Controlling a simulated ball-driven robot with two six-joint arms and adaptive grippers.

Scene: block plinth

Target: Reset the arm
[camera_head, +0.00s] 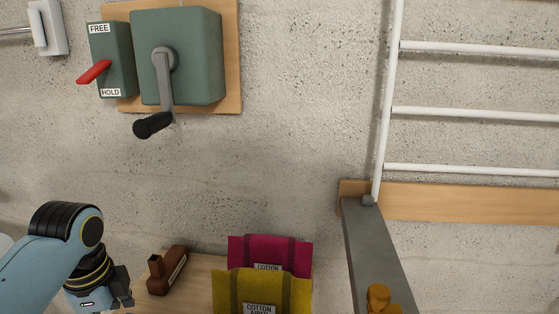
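My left arm comes in at the lower left. Its dark gripper (124,287) points down beside a dark red-brown block-shaped object (166,270) on a wooden surface. Only part of the gripper shows, so its opening and anything between its fingers cannot be made out. No contact with the brown object can be confirmed. My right gripper is not in view.
A green crank box (195,60) and a red FREE/HOLD lever (94,72) are on the wall. Magenta (262,250) and yellow (230,287) cotton-labelled items stand at bottom centre. A grey beam (378,250) and white rack (470,112) are right.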

